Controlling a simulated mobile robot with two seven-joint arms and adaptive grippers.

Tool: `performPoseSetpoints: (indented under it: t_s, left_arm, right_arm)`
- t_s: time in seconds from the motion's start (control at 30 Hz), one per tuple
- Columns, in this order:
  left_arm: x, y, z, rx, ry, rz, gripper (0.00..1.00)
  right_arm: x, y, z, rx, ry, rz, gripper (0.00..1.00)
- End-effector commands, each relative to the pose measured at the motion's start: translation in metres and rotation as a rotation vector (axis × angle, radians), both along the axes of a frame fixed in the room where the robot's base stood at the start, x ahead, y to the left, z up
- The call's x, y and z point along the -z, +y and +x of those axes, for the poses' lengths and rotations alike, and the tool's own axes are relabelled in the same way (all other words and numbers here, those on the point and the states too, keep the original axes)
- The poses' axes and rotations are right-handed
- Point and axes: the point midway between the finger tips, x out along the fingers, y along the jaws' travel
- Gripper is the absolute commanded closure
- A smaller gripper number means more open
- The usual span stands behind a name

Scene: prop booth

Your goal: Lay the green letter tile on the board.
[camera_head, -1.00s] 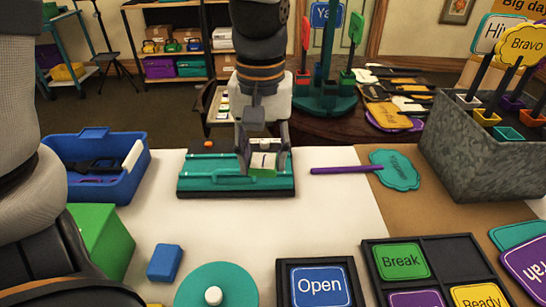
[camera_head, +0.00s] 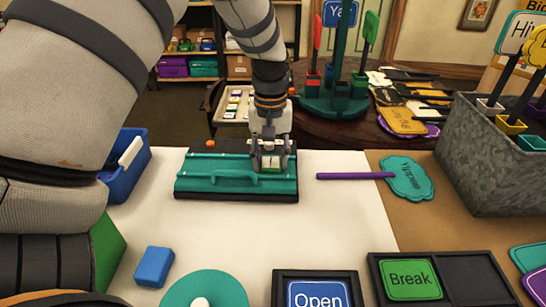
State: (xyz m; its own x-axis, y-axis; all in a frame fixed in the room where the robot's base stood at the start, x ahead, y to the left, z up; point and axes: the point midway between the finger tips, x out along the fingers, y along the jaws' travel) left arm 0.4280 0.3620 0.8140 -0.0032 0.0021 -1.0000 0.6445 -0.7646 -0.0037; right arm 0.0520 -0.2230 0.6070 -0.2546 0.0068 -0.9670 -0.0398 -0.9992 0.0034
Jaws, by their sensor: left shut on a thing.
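The board (camera_head: 190,184) is teal with rails and a handle on a black base, lying on the white sheet in the middle of the table. The green letter tile (camera_head: 271,169) has a pale face and a green edge. It is between the fingers of my left gripper (camera_head: 270,162), over the right part of the board. My left gripper points down and is shut on the tile. I cannot tell whether the tile touches the board. The fingers partly hide it. My right gripper is not in view.
A blue bin (camera_head: 127,170) stands left of the board, partly behind my arm. A blue block (camera_head: 154,267) and a teal disc (camera_head: 207,291) lie in front. A purple-handled sign (camera_head: 409,178) and a grey metal box (camera_head: 480,165) are to the right.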

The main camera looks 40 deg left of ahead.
Motion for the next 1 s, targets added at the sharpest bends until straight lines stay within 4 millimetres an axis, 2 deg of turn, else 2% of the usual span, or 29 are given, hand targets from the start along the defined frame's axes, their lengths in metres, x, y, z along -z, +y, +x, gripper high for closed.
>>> performPoseSetpoints:
  t_s: [0.3,0.33,0.4,0.67,0.77,0.87,1.0]
  left_arm:
    - [0.001,0.0,0.0,0.0,-0.004,0.0,0.83]
    - [0.001,0.0,0.001,0.001,-0.004,0.0,0.56]
    - [0.001,0.0,0.001,0.001,-0.005,-0.001,0.41]
    - [0.001,0.0,0.001,0.001,-0.004,0.0,0.41]
    - [-0.005,0.0,0.001,0.001,-0.006,0.0,0.41]
    - [-0.027,0.0,0.002,0.001,-0.013,0.0,0.41]
    - [-0.069,0.0,0.002,0.002,-0.016,0.001,0.41]
  right_arm:
    - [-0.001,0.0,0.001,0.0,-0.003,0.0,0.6]
    - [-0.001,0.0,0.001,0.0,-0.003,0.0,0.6]
    - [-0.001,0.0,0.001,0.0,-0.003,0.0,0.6]
    - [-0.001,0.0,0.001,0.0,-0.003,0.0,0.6]
    - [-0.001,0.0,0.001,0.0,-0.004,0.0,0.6]
    - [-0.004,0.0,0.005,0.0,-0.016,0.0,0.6]
    - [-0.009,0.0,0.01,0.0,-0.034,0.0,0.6]
